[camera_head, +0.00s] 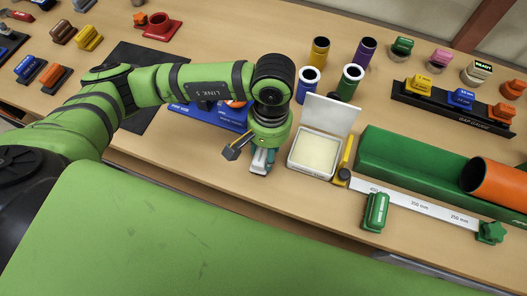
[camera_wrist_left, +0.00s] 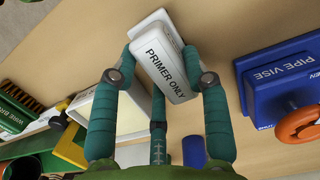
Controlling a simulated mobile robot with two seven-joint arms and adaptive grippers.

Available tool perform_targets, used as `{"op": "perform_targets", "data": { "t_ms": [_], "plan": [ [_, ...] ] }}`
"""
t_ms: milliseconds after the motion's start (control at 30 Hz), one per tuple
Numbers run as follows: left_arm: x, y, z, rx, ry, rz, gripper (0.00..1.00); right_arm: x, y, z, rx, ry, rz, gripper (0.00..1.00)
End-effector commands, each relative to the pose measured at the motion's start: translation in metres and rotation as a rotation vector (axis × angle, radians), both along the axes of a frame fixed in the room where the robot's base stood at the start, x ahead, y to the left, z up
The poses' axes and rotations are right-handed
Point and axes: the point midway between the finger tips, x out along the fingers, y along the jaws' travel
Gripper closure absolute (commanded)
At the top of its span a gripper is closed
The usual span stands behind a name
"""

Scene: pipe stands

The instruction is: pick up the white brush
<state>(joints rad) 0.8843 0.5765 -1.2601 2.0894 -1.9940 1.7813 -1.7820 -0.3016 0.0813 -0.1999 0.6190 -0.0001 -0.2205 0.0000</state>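The white brush (camera_wrist_left: 165,65) shows in the left wrist view as a white block lettered "PRIMER ONLY" with a white base beyond it. In the head view only a small pale part of it (camera_head: 259,169) shows under my left gripper. My left gripper (camera_wrist_left: 160,50) has teal fingers with their tips bent inward against both sides of the block; the third finger is below it. In the head view my left gripper (camera_head: 262,158) points down at the table. The bristles are hidden. My right gripper is in neither view.
An open white box (camera_head: 314,153) stands close right of my left gripper. A blue pipe vise base (camera_head: 216,117) is close on the left. A green trough (camera_head: 410,163) with an orange pipe (camera_head: 497,182) lies right. Several pipe stands are behind.

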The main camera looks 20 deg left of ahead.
Motion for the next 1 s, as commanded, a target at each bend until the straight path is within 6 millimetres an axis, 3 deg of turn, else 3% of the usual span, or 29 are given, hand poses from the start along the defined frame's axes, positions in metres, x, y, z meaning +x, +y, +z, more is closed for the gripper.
{"op": "perform_targets", "data": {
  "t_ms": [467,733,1000],
  "plan": [
    [0.0,0.0,0.005,-0.001,-0.002,-0.001,0.89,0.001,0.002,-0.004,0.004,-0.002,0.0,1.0],
    [0.004,0.0,0.04,-0.001,-0.007,-0.001,0.9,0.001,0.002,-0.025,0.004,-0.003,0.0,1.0],
    [0.065,-0.002,0.074,-0.001,-0.004,0.005,0.9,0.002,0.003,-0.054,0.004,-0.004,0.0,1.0]
  ]
}}
